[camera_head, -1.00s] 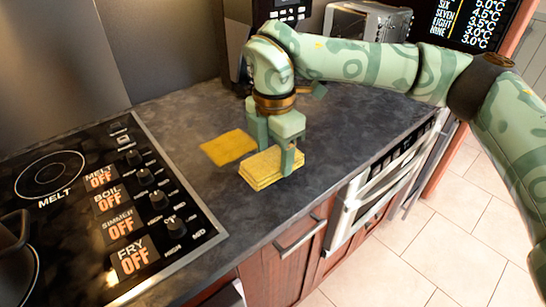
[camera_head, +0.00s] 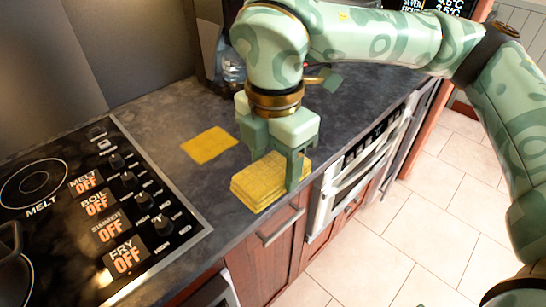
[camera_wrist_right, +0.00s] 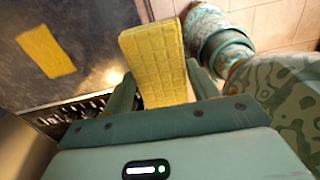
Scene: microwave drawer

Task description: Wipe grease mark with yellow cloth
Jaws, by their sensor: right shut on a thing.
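The yellow cloth (camera_head: 255,187) is a folded, quilted stack near the counter's front edge. My right gripper (camera_head: 276,163) points down and is shut on it. In the right wrist view the cloth (camera_wrist_right: 157,62) sticks out between the two fingers (camera_wrist_right: 162,88). A flat yellow patch (camera_head: 209,145), which looks like the grease mark, lies on the dark counter to the left of and behind the cloth. It also shows in the right wrist view (camera_wrist_right: 46,52), apart from the cloth. My left gripper is not in view.
The stove (camera_head: 95,215) with several knobs and OFF labels is at the left, with a pot (camera_head: 12,262) at its edge. An oven front (camera_head: 365,165) and a drawer handle (camera_head: 281,226) are below the counter's front edge. Bare counter (camera_head: 190,190) lies between stove and cloth.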

